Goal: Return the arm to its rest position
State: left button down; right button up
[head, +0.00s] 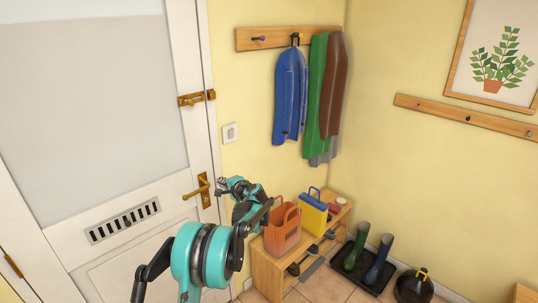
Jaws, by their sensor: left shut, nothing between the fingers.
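My left arm, teal and black, reaches up from the bottom of the head view. Its gripper (221,184) is shut and empty. In the picture it lies just right of the brass door handle (199,190); I cannot tell whether they touch. My right gripper is out of view.
A white door (105,185) with a brass latch (196,98) fills the left. Right of my arm, a wooden bench (267,276) bears an orange bag (283,231) and a blue-yellow bag (313,216). Boots (378,259) stand on a black tray. Coats (291,97) hang above.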

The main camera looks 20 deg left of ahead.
pick_arm(q)
jog(key=s+d+r+n+h+b, duration=0.3)
jog(key=s+d+h, duration=0.3)
jog(key=s+d, duration=1.25)
jog(key=s+d+f+n+h, duration=0.1)
jog(key=s+d+f+h, duration=0.2)
jog(key=s+d+f, duration=0.2)
jog(key=s+d+f+n+h+b, duration=0.1)
jog(key=s+d+f+h, duration=0.2)
jog(key=s+d, duration=0.8)
jog(key=s+f, duration=0.2)
jog(key=s, duration=0.4)
jog(key=shift+d+n+h, duration=0.3)
jog(key=shift+n+h, duration=0.1)
